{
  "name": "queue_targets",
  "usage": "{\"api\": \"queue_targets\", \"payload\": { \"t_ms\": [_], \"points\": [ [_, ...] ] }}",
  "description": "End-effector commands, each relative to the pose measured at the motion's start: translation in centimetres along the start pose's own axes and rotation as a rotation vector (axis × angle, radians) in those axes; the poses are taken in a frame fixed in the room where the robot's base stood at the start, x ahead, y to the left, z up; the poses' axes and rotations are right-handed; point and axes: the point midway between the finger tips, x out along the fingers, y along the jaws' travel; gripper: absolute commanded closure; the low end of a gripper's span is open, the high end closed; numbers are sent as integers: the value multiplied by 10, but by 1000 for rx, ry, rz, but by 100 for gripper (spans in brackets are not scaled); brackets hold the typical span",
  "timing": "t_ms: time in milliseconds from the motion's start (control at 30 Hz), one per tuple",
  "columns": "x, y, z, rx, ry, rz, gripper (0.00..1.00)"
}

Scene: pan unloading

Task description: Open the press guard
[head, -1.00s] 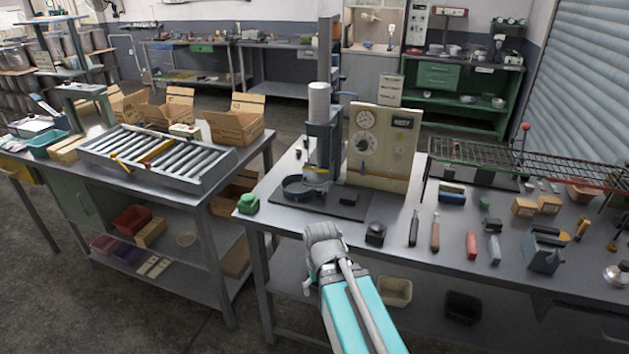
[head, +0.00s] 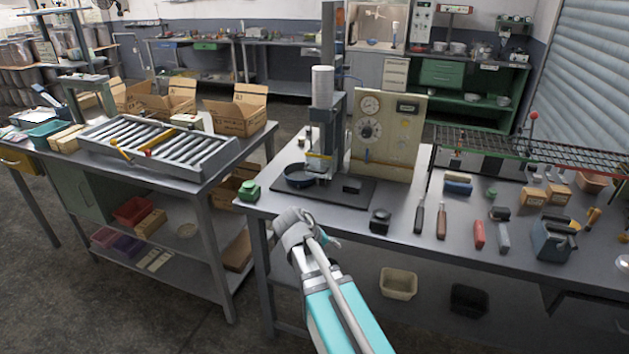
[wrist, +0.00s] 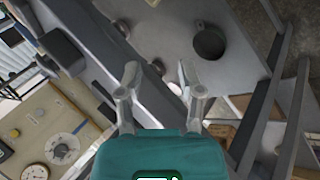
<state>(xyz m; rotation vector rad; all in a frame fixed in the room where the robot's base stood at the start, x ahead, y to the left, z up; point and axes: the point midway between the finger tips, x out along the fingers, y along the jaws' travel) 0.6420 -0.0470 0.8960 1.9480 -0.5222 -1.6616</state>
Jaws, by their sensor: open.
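The press (head: 325,130) stands on a dark base plate on the right-hand bench, with a white cylinder on top. A dark round pan (head: 300,176) sits at its foot. A thin yellow-edged piece (head: 319,156) crosses the press front above the pan; it may be the guard, but its outline is too small to tell. My gripper (wrist: 158,78) is open and empty, its two fingers apart in the wrist view. In the head view it is at the bench's front edge, in front of and below the press, apart from it.
A control panel (head: 386,135) with dials stands right of the press and shows in the wrist view (wrist: 45,135). A green button box (head: 249,191) and a black block (head: 380,220) lie near the front edge. A roller conveyor (head: 160,147) is left, across a floor gap.

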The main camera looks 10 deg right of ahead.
Motion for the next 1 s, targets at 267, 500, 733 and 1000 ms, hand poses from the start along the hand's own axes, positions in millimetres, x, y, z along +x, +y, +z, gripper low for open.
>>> {"api": "queue_targets", "payload": {
  "t_ms": [267, 500, 733, 1000],
  "points": [
    [-2, 6, -62, -60, 118, 328, 52],
    [-25, 6, -110, -110, 226, 589, 52],
    [-54, -3, -149, -154, 322, 803, 52],
    [-89, -17, -180, -194, 411, 992, 52]
  ]
}}
